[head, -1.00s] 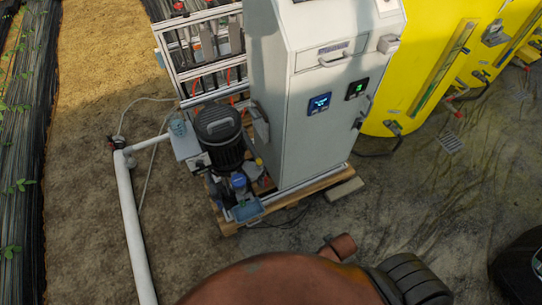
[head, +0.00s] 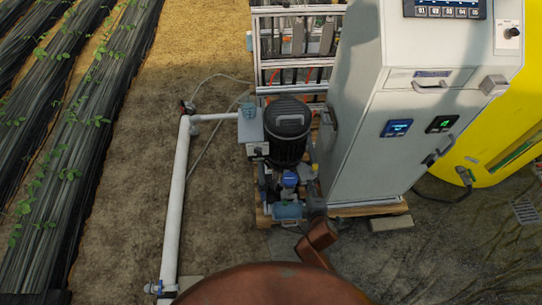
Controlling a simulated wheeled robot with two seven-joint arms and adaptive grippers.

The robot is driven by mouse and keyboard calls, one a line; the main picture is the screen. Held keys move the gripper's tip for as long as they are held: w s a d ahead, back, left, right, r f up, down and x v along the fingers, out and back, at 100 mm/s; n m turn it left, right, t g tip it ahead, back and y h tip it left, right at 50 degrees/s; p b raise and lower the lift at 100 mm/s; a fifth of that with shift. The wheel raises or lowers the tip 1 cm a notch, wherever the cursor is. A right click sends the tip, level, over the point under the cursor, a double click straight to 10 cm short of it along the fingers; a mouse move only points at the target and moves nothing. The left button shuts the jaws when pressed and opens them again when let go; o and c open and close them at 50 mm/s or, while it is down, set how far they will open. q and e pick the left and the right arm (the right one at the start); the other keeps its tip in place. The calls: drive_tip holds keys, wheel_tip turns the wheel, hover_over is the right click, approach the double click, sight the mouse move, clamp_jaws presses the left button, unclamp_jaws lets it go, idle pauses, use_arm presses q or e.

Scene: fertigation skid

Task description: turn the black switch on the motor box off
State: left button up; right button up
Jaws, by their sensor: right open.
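The black ribbed motor (head: 290,143) stands upright on the pump skid. A light grey motor box (head: 249,125) is at its left side. The box's lower front has small dark details, but I cannot make out which is the black switch or how it is set. My right gripper (head: 315,201) shows small and dark at the pump's lower right, beyond my brown arm link. It is open, and its fingers are hard to tell from the pump parts behind. It is apart from the motor box. My left gripper is out of view.
A tall grey cabinet (head: 370,145) stands close right of the motor. The blue pump parts (head: 288,211) sit low in front, on a wooden pallet (head: 362,211). A white pipe (head: 175,205) runs along the left. Bare soil lies between pipe and skid.

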drive_tip(key=w+a+r+n+t+y, duration=0.2)
drive_tip(key=w+a+r+n, duration=0.2)
drive_tip(key=w+a+n, duration=0.55)
drive_tip(key=n+t+y, duration=0.1)
drive_tip(key=n+y, duration=0.2)
approach(259, 155)
drive_tip(key=w, duration=0.1)
use_arm(q)
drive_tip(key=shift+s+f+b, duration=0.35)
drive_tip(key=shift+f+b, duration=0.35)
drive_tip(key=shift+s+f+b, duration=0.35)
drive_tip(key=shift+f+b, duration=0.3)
drive_tip(key=shift+b, duration=0.05)
use_arm(e)
drive_tip(key=shift+a+x, duration=0.1)
drive_tip(key=shift+x, duration=1.9)
drive_tip(key=shift+a+x, duration=0.15)
drive_tip(key=shift+x, duration=1.9)
drive_tip(key=shift+s+d+r, duration=0.1)
drive_tip(key=shift+s, duration=0.05)
drive_tip(key=shift+c, duration=0.3)
drive_tip(key=c, duration=1.1)
